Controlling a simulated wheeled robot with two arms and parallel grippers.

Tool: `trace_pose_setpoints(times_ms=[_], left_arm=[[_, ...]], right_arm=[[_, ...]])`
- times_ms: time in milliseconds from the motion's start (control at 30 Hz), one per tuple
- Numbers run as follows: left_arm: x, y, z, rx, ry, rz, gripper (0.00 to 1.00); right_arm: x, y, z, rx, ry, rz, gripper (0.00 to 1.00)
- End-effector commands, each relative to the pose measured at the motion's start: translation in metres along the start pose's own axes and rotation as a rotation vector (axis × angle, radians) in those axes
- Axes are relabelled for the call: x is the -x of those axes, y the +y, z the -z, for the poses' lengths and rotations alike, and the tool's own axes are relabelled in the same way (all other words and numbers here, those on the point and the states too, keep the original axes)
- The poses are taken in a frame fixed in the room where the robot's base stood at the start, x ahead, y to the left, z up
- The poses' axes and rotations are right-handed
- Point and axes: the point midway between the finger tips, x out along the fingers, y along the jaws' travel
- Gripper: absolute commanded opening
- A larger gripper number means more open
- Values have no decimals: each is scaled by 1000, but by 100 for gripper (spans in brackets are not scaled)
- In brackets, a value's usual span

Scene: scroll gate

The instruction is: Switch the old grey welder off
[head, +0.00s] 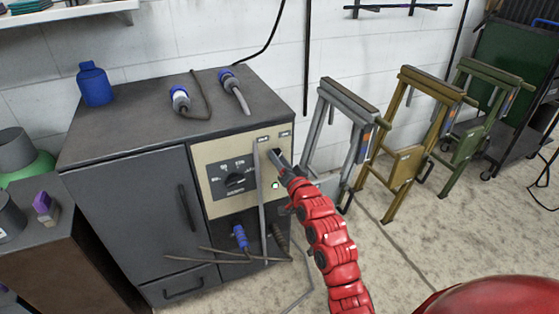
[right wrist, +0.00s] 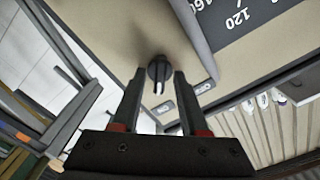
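The grey welder (head: 128,215) is a dark cabinet with a beige control panel (head: 212,150). The panel carries a large black dial (head: 235,181) with numbers around it. My right gripper (head: 279,158) is at the panel's upper right and mostly covers that knob in the head view. In the right wrist view its fingers (right wrist: 158,84) are apart, one on each side of the knob, with visible gaps. My left gripper is not in view.
A grey vertical strip (head: 261,190) stands out from the panel just left of my right gripper. Blue plugs with cables (head: 180,99) and a blue bottle (head: 95,86) are on top. Folding metal frames (head: 340,135) stand to the right. Cables (head: 215,254) hang low in front.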

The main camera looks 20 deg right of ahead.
Motion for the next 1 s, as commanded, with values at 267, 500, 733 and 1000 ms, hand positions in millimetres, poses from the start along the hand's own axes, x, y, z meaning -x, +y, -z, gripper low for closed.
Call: trace_pose_setpoints(times_ms=[267, 500, 733, 1000], left_arm=[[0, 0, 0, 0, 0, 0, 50], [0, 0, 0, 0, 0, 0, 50], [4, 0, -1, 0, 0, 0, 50], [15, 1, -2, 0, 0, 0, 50]], right_arm=[[0, 0, 0, 0, 0, 0, 0], [0, 0, 0, 1, 0, 0, 0], [0, 1, -1, 39, 0, -1, 0], [0, 2, -2, 202, 0, -1, 0]])
